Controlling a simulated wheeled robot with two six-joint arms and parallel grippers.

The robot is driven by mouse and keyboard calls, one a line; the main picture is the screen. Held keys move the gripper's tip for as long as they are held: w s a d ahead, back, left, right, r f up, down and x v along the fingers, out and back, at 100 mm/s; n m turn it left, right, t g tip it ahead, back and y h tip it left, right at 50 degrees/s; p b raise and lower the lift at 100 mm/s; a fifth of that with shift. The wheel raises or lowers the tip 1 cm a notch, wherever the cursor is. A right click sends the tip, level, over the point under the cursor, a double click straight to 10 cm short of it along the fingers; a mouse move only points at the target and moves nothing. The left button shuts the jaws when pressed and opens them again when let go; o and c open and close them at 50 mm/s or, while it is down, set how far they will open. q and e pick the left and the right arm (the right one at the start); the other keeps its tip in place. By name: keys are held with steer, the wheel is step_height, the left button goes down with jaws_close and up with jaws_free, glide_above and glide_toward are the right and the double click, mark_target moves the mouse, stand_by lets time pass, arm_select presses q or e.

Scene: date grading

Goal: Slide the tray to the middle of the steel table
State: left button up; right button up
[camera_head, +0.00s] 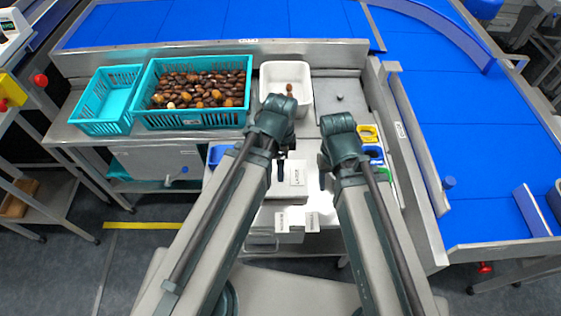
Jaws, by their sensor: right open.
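A white tray (274,80) with a small brown date in it stands toward the back of the steel table (64,128), right of the larger teal crate. My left arm covers part of its front edge. My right gripper (323,178) is open and empty, in front of the tray and lower in the picture. My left gripper (281,168) shows only as a small dark part beside a white labelled box, and its jaws cannot be made out. Neither gripper touches the tray.
A teal crate full of dates (195,121) and an empty teal crate (101,127) stand left of the tray. A grey plate (345,92) lies right of it. White labelled boxes (297,174) are in front. Blue conveyors (465,150) run behind and right.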

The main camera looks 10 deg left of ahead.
arm_select(q)
steer(key=shift+r+p, duration=1.7)
steer(key=shift+r, duration=0.25)
steer(key=shift+f, duration=0.1)
steer(key=s+d+n, duration=0.1)
steer(key=n, duration=0.3)
steer(key=s+d+n, duration=0.1)
steer(key=n, duration=0.3)
steer(key=s+d+n+y, duration=0.1)
steer(key=s+n, duration=0.1)
steer(key=n, duration=0.2)
steer(key=shift+d, duration=0.15)
